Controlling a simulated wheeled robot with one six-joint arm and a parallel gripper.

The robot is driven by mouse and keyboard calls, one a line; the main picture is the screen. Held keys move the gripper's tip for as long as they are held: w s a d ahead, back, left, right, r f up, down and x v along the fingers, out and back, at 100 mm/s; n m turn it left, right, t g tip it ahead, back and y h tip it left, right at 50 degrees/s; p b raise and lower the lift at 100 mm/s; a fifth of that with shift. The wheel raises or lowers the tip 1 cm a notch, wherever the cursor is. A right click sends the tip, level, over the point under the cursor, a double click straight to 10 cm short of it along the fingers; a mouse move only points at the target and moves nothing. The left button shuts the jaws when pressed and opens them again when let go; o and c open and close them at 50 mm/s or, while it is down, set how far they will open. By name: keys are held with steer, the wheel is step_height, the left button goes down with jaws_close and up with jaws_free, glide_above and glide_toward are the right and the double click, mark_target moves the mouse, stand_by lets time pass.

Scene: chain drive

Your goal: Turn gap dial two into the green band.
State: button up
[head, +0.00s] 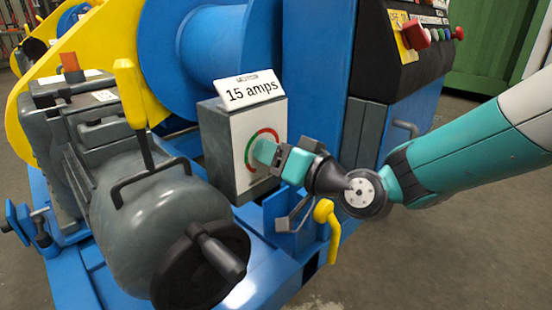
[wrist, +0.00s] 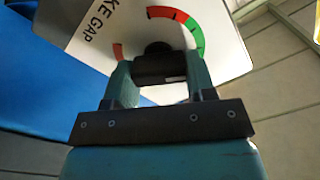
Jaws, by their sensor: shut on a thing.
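The gap dial (head: 243,132) is a white face with a red and green ring on the front of a grey box. It also shows in the wrist view (wrist: 110,22), where part of its lettering reads "KE GAP". My gripper (head: 265,152) is at the dial face. In the wrist view its two fingers (wrist: 158,76) are shut on the dial's black knob (wrist: 157,48), one on each side. The green part of the ring (wrist: 198,42) lies at the right there, beside a red part. The dial's number and pointer cannot be made out.
A "15 amps" card (head: 250,91) stands on the grey box (head: 216,150). A grey motor-like housing with a black handwheel (head: 205,270) is at left. A blue drum (head: 205,45) stands behind. A yellow-handled lever (head: 326,213) is just below my gripper. A control panel (head: 420,40) is at upper right.

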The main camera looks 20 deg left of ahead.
steer(key=shift+f, duration=0.1)
stand_by(0.4)
steer(key=o, duration=0.9)
steer(key=b+v, duration=0.2)
steer(key=v, duration=1.5)
steer(key=shift+d, duration=0.2)
steer(key=shift+s+r, duration=0.1)
steer(key=shift+r, duration=0.1)
